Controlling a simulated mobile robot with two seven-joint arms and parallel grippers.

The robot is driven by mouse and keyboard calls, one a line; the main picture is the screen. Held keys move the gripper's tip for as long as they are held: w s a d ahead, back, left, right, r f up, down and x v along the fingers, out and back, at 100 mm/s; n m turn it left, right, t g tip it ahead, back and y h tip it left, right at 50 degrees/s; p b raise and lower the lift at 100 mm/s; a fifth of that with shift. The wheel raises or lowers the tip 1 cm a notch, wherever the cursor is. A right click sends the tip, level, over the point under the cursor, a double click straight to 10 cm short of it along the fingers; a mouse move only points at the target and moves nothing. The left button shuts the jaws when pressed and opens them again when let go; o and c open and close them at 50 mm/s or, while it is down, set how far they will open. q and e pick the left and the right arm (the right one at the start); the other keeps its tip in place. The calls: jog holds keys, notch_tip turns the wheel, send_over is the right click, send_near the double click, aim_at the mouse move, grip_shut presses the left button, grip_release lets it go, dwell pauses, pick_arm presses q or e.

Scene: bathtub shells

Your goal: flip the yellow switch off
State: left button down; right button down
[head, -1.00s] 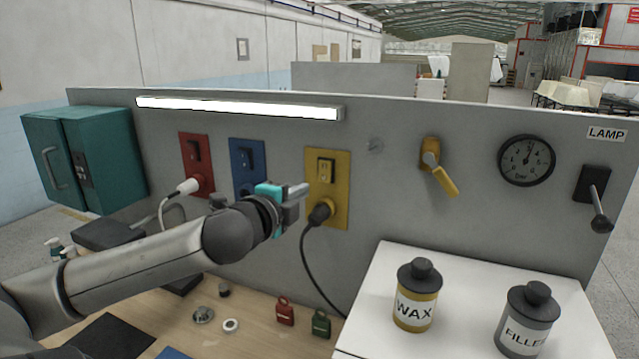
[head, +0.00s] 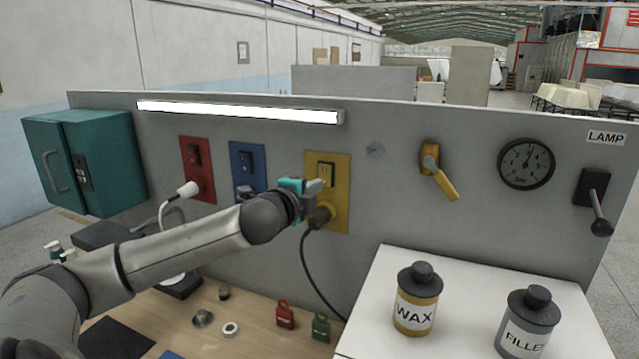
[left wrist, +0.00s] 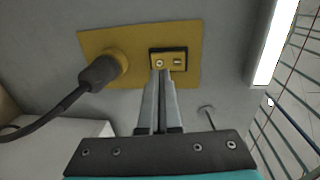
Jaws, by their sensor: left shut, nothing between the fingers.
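The yellow switch (head: 326,175) is a rocker in a dark frame on the upper part of a yellow plate (head: 341,190) on the grey panel. It also shows in the left wrist view (left wrist: 177,61), with a round mark and a bar mark on its face. A black plug (head: 320,216) sits in the socket below it, and it shows at left in the left wrist view (left wrist: 100,72). My left gripper (head: 318,185) is shut and empty, its fingertips at the switch, over the round-mark end. I cannot tell whether they touch. My right gripper is not in view.
Red (head: 197,165) and blue (head: 246,165) switch plates are left of the yellow one. A black cable (head: 312,270) hangs from the plug. A yellow valve handle (head: 440,180) is to the right. Wax (head: 417,300) and filler (head: 527,320) cans stand on the white box.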

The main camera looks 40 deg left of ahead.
aim_at(324, 180)
pick_arm(q)
jog(key=shift+p+x, duration=0.35)
jog(key=shift+x, duration=1.05)
jog(key=shift+w+f+b, duration=0.1)
jog(key=shift+f+b, duration=0.1)
jog(key=shift+b, duration=0.3)
jog(key=b, duration=0.2)
jog(key=t+b, duration=0.1)
jog(key=b, duration=0.1)
jog(key=shift+w+a+f+t+y, duration=0.1)
jog(key=shift+f+t+y, duration=0.1)
jog(key=shift+t+y, duration=0.1)
jog(key=shift+r, duration=0.3)
